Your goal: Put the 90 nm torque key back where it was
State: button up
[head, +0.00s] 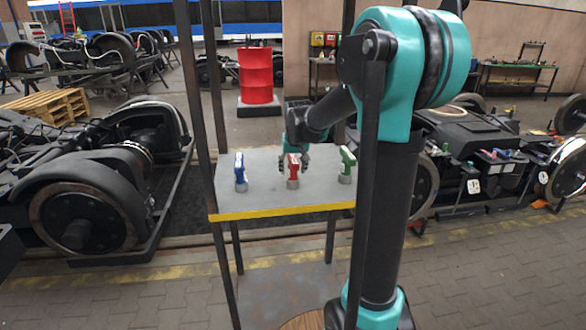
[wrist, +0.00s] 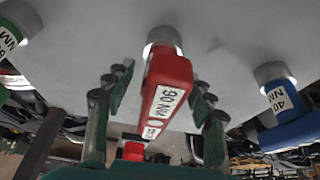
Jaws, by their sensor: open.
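The red 90 NM torque key (head: 293,166) stands upright on the grey table (head: 265,201), between a blue key and a green key. In the wrist view the red key (wrist: 168,90) shows its white "90 NM" label, and its far end meets a round grey piece (wrist: 163,38) at the table surface. My gripper (head: 296,160) is at the red key. In the wrist view the fingers of my gripper (wrist: 161,88) are open on either side of the key, with gaps visible on both sides. I cannot tell how deep the key sits.
The blue key (head: 240,171), labelled 40 NM in the wrist view, stands left of the red one. The green key (head: 347,165) stands to the right near a dark post. A dark post (head: 203,120) rises at the table's left. Bogies stand on both sides; a red barrel (head: 256,76) is behind.

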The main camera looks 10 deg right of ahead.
jog(key=v, duration=1.2)
jog(key=shift+r, duration=0.15)
jog(key=s+d+f, duration=0.2)
jog(key=s+f, duration=1)
jog(key=s, duration=0.1)
jog(key=s+d+f, duration=0.2)
jog(key=s+f, duration=1)
jog(key=shift+s+f, duration=0.2)
jog(key=shift+s, duration=0.15)
